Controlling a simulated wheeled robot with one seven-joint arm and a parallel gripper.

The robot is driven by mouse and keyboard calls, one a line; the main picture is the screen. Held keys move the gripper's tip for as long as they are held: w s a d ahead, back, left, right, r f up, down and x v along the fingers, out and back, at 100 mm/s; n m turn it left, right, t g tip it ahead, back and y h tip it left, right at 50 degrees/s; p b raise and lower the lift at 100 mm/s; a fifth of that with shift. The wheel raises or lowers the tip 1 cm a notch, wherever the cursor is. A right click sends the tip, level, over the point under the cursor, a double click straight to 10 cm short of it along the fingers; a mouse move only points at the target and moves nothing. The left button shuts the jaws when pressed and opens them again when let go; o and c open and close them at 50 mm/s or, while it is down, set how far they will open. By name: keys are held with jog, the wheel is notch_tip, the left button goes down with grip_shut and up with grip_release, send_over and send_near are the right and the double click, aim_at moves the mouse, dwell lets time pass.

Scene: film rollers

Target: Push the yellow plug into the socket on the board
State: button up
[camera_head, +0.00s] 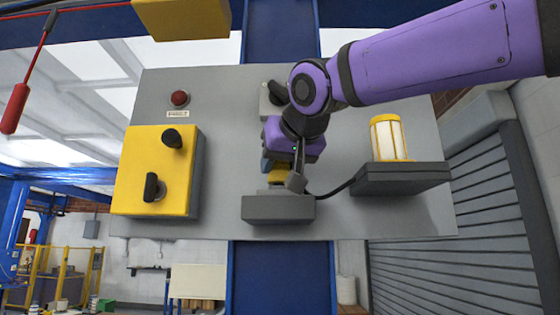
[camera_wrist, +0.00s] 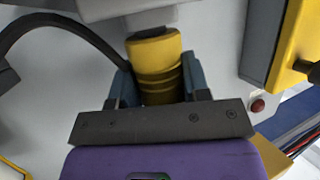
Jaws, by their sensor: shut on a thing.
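The yellow plug (camera_wrist: 157,62) is between the two blue-grey fingers of my gripper (camera_wrist: 158,85), which is shut on it. In the head view, a small yellow part of the plug (camera_head: 277,176) shows below my purple wrist, partly hidden by my gripper (camera_head: 284,172). The plug is just above a grey box (camera_head: 278,208) on the lower middle of the board (camera_head: 225,90). In the wrist view, the plug's far end points at the grey box (camera_wrist: 205,8). I cannot tell whether that box is the socket, or whether the plug's end touches or enters it.
A yellow switch box (camera_head: 190,195) with two black knobs is at left, below a red button (camera_head: 180,98). A yellow lamp (camera_head: 388,137) stands on a dark bracket (camera_head: 400,182) at right. A black cable (camera_head: 335,189) runs from the bracket towards my gripper.

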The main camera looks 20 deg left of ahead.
jog(key=shift+f, duration=0.3)
jog(key=o, duration=1.1)
jog(key=shift+c, duration=0.2)
jog(key=v, duration=1)
jog(key=shift+s+d, duration=0.2)
jog(key=shift+s, duration=0.1)
jog(key=shift+r, duration=0.1)
